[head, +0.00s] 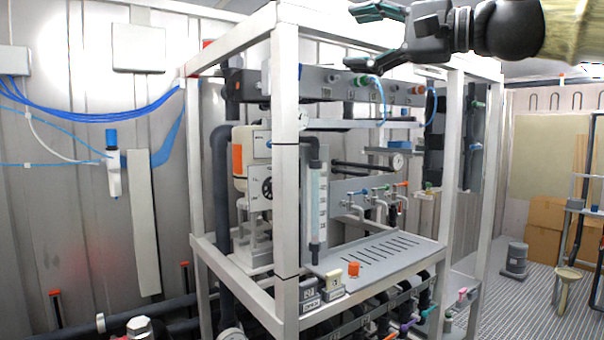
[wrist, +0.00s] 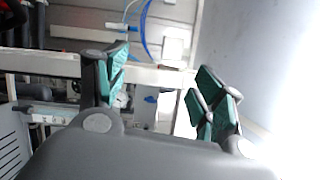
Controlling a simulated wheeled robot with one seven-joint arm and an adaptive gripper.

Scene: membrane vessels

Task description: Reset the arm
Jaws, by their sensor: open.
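My gripper (head: 356,38) is at the top right of the head view, level and pointing left, in front of the upper part of the white frame. Its two dark fingers with green pads are spread apart with nothing between them. In the wrist view the green-padded fingers (wrist: 160,90) also stand wide apart and empty. My arm reaches in from the right edge of the head view.
A white frame rack (head: 287,190) holds pipes, valves and gauges. Its grey slotted shelf (head: 400,246) carries an orange-topped knob (head: 354,269). A wall with blue cables (head: 110,116) is at left. Open grated floor (head: 530,310) lies at right, with a grey canister (head: 516,260).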

